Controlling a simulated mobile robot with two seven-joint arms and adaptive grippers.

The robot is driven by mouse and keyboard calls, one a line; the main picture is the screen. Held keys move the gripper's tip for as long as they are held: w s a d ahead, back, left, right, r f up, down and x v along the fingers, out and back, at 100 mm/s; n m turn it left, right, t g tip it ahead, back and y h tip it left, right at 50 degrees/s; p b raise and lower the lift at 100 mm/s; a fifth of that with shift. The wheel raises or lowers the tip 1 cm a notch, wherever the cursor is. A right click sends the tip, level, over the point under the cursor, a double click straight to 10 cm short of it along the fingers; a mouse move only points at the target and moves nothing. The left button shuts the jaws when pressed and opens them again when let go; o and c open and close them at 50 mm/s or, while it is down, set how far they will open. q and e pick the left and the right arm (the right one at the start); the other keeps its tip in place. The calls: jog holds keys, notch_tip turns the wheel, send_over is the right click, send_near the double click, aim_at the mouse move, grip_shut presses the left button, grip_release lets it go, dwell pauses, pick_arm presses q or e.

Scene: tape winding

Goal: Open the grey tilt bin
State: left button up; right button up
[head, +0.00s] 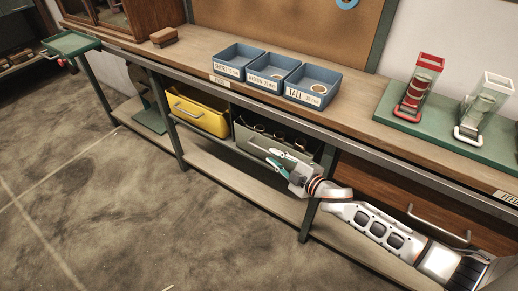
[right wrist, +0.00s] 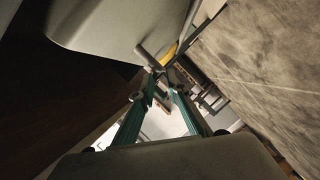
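The grey tilt bin (head: 247,138) hangs under the workbench, right of the yellow bin. Its top is uncovered and several dark rolls or rings show inside. My right gripper (head: 271,160) is in front of the bin's front face and covers part of it; its two fingers look apart. In the right wrist view, the bin's pale grey face (right wrist: 115,25) fills the top, and a bar-like handle (right wrist: 150,58) is close to the tips of the right gripper (right wrist: 163,75). I cannot tell whether they touch. My left gripper is not in view.
The yellow bin (head: 200,113) with a metal handle hangs to the left. A brown drawer (head: 375,190) is behind my right arm. Three blue trays (head: 275,75) and a green mat (head: 450,138) with two devices are on the bench. The floor in front is clear.

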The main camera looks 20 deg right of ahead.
aim_at(264, 151)
jog(key=b+x, duration=0.1)
jog(key=x, duration=0.5)
jog(key=shift+w+a+f+b, duration=0.1)
jog(key=shift+a+f+b, duration=0.05)
jog(key=shift+f+b, duration=0.2)
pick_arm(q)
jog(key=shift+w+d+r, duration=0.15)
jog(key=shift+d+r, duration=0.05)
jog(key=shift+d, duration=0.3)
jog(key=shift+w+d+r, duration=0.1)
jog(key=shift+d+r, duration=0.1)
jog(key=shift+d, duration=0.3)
pick_arm(e)
jog(key=shift+w+r, duration=0.1)
jog(key=shift+r, duration=0.05)
grip_shut()
